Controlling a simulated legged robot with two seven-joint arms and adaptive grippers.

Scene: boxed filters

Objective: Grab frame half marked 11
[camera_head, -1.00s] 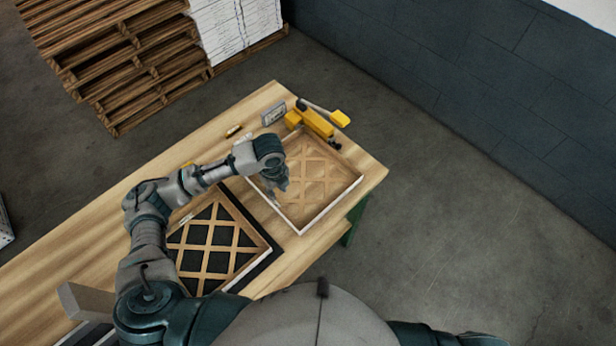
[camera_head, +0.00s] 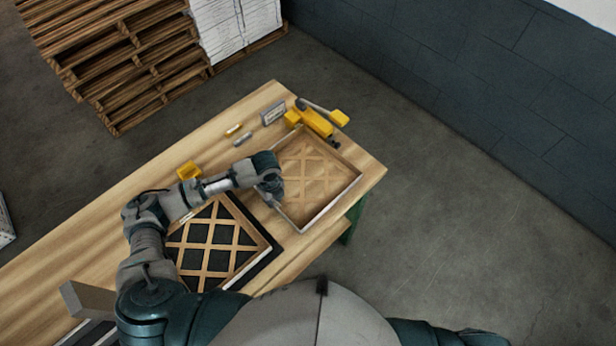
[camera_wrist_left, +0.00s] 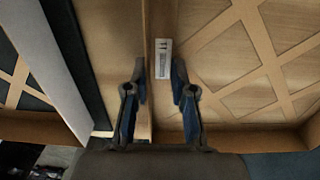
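The tan frame half marked 11 (camera_head: 318,178) lies on the workbench at the right, with a lattice inside a raised rim. In the left wrist view its lattice (camera_wrist_left: 246,58) fills the right side, and a white label reading 11 (camera_wrist_left: 163,60) shows near its rim. My left gripper (camera_head: 270,198) is at the rim's left side. In the wrist view the two fingers (camera_wrist_left: 158,105) are apart, one on each side of the rim wall, with no grip visible. Another lattice frame half (camera_head: 218,243) with black behind it lies to the left. My right gripper is out of view.
A yellow tool (camera_head: 315,122) and a small grey sign (camera_head: 273,113) stand beyond the frame. A yellow block (camera_head: 189,170) and small cylinders (camera_head: 240,134) lie on the bench (camera_head: 100,220). Wooden pallets (camera_head: 120,60) stand on the floor behind.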

